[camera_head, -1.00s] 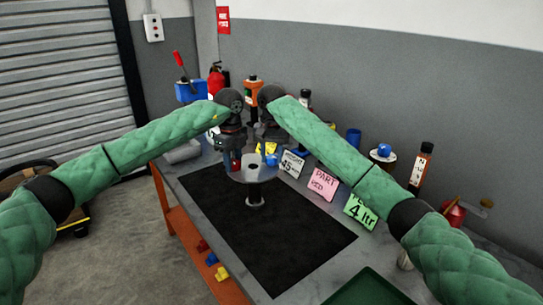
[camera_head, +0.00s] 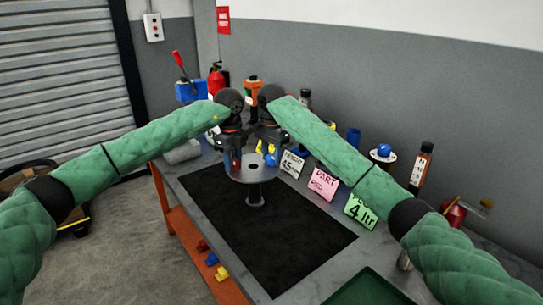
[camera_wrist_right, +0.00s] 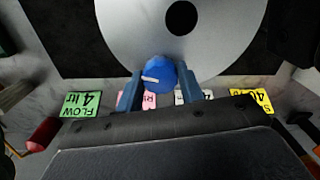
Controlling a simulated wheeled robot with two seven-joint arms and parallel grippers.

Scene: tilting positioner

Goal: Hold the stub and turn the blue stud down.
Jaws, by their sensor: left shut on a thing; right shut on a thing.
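The round grey disc (camera_head: 252,176) of the positioner stands on a short post over the black mat. It has a dark central hole. The blue stud (camera_head: 270,160) is at the disc's far right edge; it also shows in the right wrist view (camera_wrist_right: 157,78), with a pale mark across it. My right gripper (camera_head: 270,150) is shut on it, a finger on either side. My left gripper (camera_head: 235,153) is shut at the disc's far left edge, where a small red part (camera_head: 236,161), seemingly the stub, shows between its fingers. The fingers partly hide it.
Cards stand behind the mat (camera_head: 290,240), including a pink one (camera_head: 322,184) and a green one (camera_head: 360,211). A green tray (camera_head: 368,290) is at the front right. The mat's front is clear.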

